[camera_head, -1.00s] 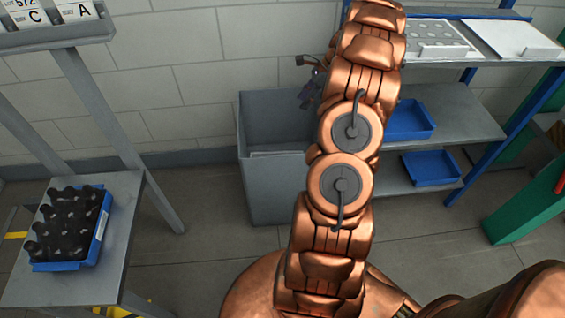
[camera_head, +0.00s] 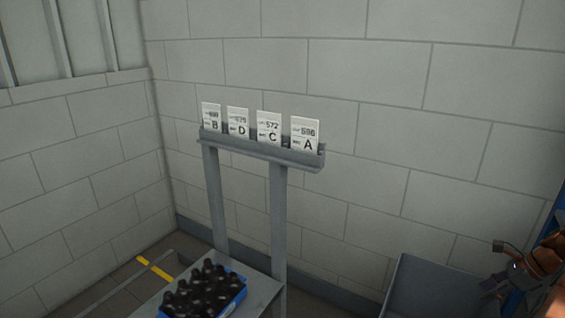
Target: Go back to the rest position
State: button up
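My copper-coloured arm shows only at the lower right edge of the head view. My gripper (camera_head: 508,272) is the dark, small part at its end, beside the upper right of a grey bin (camera_head: 422,288). Its fingers are too small and partly cut off by the angle, so I cannot tell whether they are open or shut. I see no object clearly held in it.
A blue crate (camera_head: 238,300) of dark bottles (camera_head: 203,288) stands on a grey table (camera_head: 264,292) at the lower middle. Above it, a rail (camera_head: 255,149) holds cards lettered B, D, C and A. Bare block walls surround this corner.

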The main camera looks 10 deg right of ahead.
jog(key=s+a+r+n+g, duration=0.1)
jog(key=s+a+r+n, duration=0.2)
jog(key=a, duration=0.8)
jog(key=s+a+r+n+g+h, duration=0.15)
jog(key=a+r+n, duration=0.35)
jog(key=a, duration=0.5)
jog(key=s+a+r+n+g+y, duration=0.15)
jog(key=a+n, duration=0.35)
jog(key=a, duration=0.6)
jog(key=s+a+n+g+h, duration=0.1)
jog(key=s+a+n+h, duration=0.1)
jog(key=s+a+n, duration=0.35)
jog(key=s+a+n+h, duration=0.1)
jog(key=s+a+n, duration=0.15)
jog(key=s, duration=0.65)
jog(key=s+a+n+g+h, duration=0.1)
jog(key=s+a+n+h, duration=0.15)
jog(key=s+n, duration=0.35)
notch_tip(320, 180, up, 14)
jog(key=m+p, duration=0.1)
jog(key=p, duration=1.2)
jog(key=shift+s+m+t+y, duration=0.2)
jog(key=shift+m+t+y, duration=0.1)
jog(key=shift+y, duration=0.05)
